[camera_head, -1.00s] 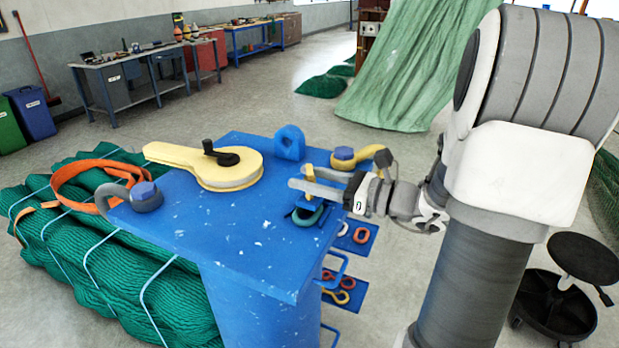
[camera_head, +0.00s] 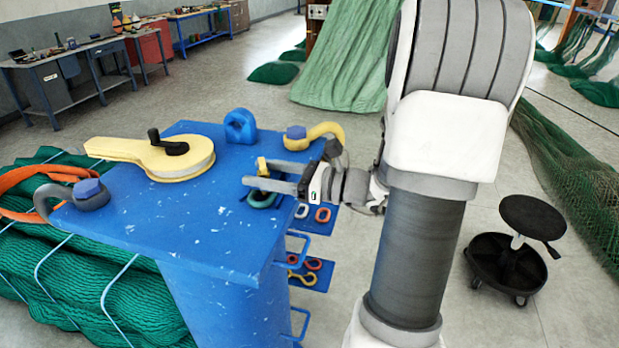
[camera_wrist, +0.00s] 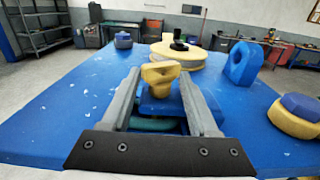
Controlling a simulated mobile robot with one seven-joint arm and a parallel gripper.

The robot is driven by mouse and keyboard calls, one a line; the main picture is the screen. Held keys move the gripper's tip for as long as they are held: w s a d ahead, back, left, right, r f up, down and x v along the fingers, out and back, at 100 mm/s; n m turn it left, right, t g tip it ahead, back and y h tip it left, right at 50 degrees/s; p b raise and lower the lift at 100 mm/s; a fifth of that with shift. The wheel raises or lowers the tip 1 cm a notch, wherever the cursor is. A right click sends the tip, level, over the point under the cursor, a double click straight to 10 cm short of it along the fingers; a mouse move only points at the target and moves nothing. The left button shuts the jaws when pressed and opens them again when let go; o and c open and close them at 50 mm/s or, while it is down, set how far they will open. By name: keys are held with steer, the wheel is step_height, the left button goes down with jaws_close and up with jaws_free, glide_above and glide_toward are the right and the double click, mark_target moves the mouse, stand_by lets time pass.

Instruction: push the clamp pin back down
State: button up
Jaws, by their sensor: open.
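The yellow clamp pin (camera_wrist: 160,76) has a wide, notched head. It stands upright in a small blue clamp block (camera_wrist: 172,107) on the blue table top (camera_wrist: 75,105), with a teal shackle (camera_wrist: 152,125) low beside it. In the head view the pin (camera_head: 262,166) shows near the table's right edge, partly covered by a finger. My gripper (camera_head: 253,172) is open and lies nearly level. In the wrist view its two fingers (camera_wrist: 160,84) pass on either side of the pin, with gaps showing on both sides. The pin's lower shaft is hidden.
The table's front is clear.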

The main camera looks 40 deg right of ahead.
steer(key=b+v, duration=0.1)
steer(key=v, duration=1.6)
steer(key=shift+s+d, duration=0.1)
steer(key=shift+s, duration=0.05)
